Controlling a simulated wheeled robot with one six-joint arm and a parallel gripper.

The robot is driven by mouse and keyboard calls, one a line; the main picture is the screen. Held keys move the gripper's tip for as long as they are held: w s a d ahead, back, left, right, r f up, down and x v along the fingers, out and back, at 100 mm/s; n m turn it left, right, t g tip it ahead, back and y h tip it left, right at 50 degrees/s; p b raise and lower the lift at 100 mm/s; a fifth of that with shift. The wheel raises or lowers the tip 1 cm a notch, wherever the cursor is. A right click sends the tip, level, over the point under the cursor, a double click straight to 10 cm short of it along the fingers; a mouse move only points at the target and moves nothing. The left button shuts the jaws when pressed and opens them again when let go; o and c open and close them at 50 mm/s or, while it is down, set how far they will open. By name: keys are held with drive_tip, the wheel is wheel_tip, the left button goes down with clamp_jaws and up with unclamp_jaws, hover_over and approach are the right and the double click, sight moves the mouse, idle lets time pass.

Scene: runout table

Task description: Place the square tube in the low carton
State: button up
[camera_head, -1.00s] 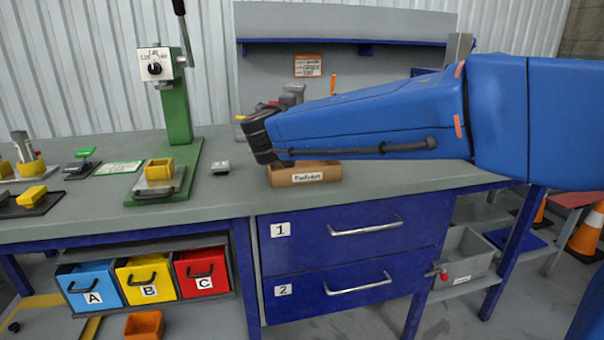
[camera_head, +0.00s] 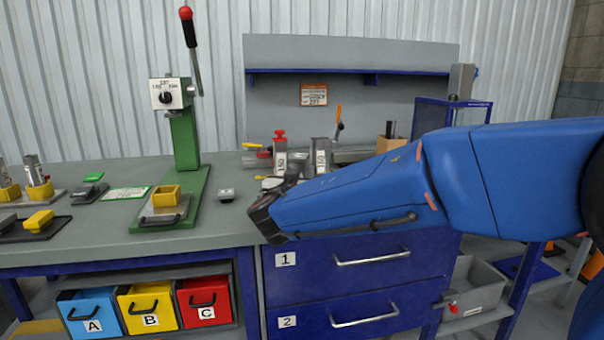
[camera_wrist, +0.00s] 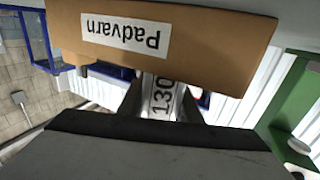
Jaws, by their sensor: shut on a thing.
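The square tube (camera_wrist: 163,97) is metal with a white label reading "130". In the wrist view it sits between the dark fingers of my gripper (camera_wrist: 165,108), which is shut on it. The low carton (camera_wrist: 225,50) is brown with a "Padvarn" label, seen upside down and close. Its wall covers one end of the tube, so I cannot tell whether that end is inside or behind the carton. In the head view my blue arm ends over the bench's front edge, and it hides the carton, the held tube and most of the gripper.
Two upright labelled tubes (camera_head: 280,158) (camera_head: 320,155) stand at the back of the bench (camera_head: 110,222). A green press (camera_head: 185,140) with a yellow block stands left. A blue-framed cage (camera_head: 452,112) is right.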

drive_tip(key=o, duration=1.2)
drive_tip(key=shift+f, duration=0.1)
drive_tip(key=shift+c, duration=0.2)
drive_tip(key=s, duration=0.4)
drive_tip(key=s+a, duration=0.1)
drive_tip(key=s, duration=0.7)
drive_tip(key=shift+a, duration=0.3)
drive_tip(key=shift+d, duration=0.1)
